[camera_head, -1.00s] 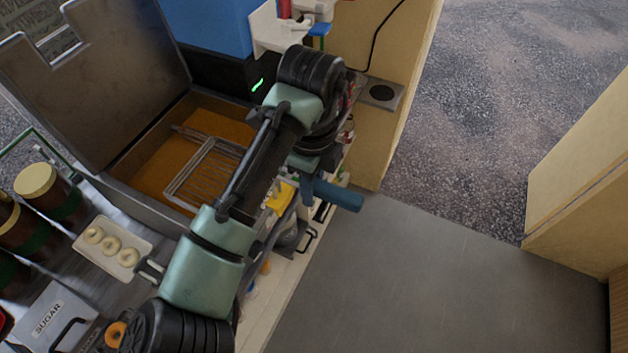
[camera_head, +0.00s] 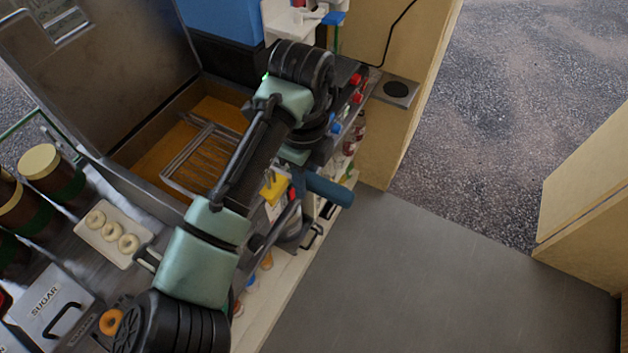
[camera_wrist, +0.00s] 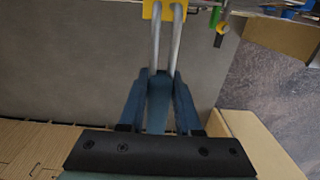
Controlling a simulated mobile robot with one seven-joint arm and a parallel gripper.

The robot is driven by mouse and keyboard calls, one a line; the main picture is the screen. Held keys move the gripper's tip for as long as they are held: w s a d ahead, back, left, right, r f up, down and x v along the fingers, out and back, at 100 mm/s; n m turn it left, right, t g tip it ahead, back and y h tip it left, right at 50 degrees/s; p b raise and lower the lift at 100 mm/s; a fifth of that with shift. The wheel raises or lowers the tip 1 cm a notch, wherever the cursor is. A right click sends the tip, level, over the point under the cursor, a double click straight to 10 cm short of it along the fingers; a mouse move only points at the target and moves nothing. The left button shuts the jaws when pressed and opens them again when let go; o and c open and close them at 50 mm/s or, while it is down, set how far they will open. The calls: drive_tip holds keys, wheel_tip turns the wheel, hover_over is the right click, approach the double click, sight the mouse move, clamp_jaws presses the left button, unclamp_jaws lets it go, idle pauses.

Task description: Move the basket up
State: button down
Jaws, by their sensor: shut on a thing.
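The wire basket (camera_head: 203,158) is in the fryer (camera_head: 140,184), over the orange oil (camera_head: 213,112). Its near rim and bars show, but I cannot tell how much of it is in the oil. Its handle has a blue grip (camera_head: 328,191) on the right, outside the fryer, near a yellow piece (camera_head: 273,187). In the wrist view, my gripper (camera_wrist: 161,76) is shut on the blue grip, with two metal rods running from it to the yellow piece (camera_wrist: 163,9).
The fryer lid (camera_head: 110,80) stands open behind the basket. A tray of pale doughnuts (camera_head: 137,259), a sugar box (camera_head: 50,305) and brown jars (camera_head: 50,172) are at left. Shelves with bottles (camera_head: 350,148) lie close beside my arm. The grey floor (camera_head: 430,285) at right is clear.

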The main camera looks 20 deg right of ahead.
drive_tip(key=w+a+b, duration=0.2)
drive_tip(key=w+a, duration=0.4)
drive_tip(key=w, duration=0.3)
drive_tip(key=shift+w+a+b, duration=0.15)
drive_tip(key=shift+a+b, duration=0.2)
drive_tip(key=shift+a, duration=0.05)
idle(0.9)
drive_tip(key=shift+f, duration=0.1)
drive_tip(key=shift+d+f+b, duration=0.15)
drive_tip(key=shift+f+b, duration=0.85)
drive_tip(key=shift+f, duration=0.95)
